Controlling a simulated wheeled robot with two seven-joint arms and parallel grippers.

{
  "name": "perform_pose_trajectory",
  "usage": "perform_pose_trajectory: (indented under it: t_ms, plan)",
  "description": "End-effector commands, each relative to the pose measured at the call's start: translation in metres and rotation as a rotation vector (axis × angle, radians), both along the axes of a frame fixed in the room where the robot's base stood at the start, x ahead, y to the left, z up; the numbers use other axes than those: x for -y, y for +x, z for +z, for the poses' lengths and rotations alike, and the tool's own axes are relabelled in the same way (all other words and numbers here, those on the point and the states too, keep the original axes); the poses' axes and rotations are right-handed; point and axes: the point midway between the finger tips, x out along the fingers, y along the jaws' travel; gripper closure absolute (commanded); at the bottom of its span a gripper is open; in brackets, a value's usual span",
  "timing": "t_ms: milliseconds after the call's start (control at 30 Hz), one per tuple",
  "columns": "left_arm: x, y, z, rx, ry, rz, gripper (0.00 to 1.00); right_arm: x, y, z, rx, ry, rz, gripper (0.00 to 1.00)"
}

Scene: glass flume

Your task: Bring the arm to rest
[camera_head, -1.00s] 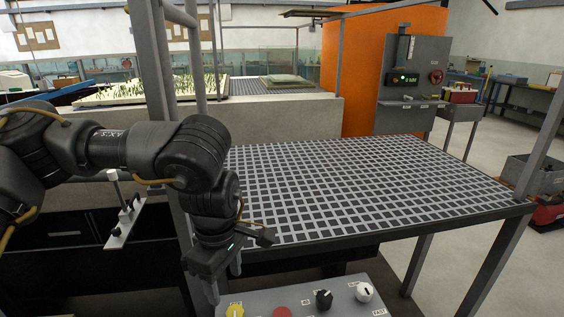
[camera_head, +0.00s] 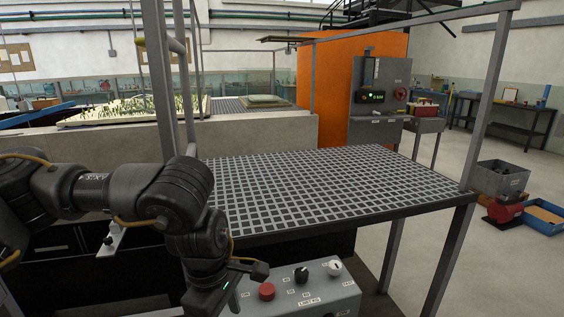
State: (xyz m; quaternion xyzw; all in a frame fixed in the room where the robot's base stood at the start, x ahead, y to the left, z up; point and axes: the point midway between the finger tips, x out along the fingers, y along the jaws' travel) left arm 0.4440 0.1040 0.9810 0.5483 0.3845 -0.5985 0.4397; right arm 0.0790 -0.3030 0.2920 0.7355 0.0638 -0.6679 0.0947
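My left arm, black with jointed links, comes in from the left and bends down in front of the grating's near left corner. My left gripper (camera_head: 213,298) points down at the bottom edge, beside the left end of a grey control box (camera_head: 310,301). Its fingers are mostly cut off or hidden, so I cannot tell whether it is open or what is between them. The box carries a red button (camera_head: 267,291), a black knob (camera_head: 301,275) and a white knob (camera_head: 334,268). My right gripper is not in view.
A black-framed grating platform (camera_head: 330,190) lies empty behind the box. Grey posts (camera_head: 487,90) rise around it. An orange cylinder (camera_head: 325,95) and a grey control cabinet (camera_head: 382,90) stand behind. A grey bin (camera_head: 500,178) and open floor are at the right.

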Motion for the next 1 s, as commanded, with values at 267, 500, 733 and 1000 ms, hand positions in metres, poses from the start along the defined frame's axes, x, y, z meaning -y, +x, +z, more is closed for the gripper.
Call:
perform_pose_trajectory:
  t_ms: [267, 500, 733, 1000]
  plan:
    - [0.058, -0.022, -0.030, -0.053, -0.202, 0.059, 0.44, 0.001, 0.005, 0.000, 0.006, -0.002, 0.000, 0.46]
    - [0.137, -0.057, -0.043, -0.187, -0.513, 0.240, 0.44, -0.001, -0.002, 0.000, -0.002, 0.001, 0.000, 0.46]
    - [0.210, -0.078, -0.013, -0.518, -0.953, 0.732, 0.44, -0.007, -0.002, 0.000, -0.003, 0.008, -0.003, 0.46]
    - [0.188, -0.028, 0.002, -1.036, -1.295, 1.610, 0.44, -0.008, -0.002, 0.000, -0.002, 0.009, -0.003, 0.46]
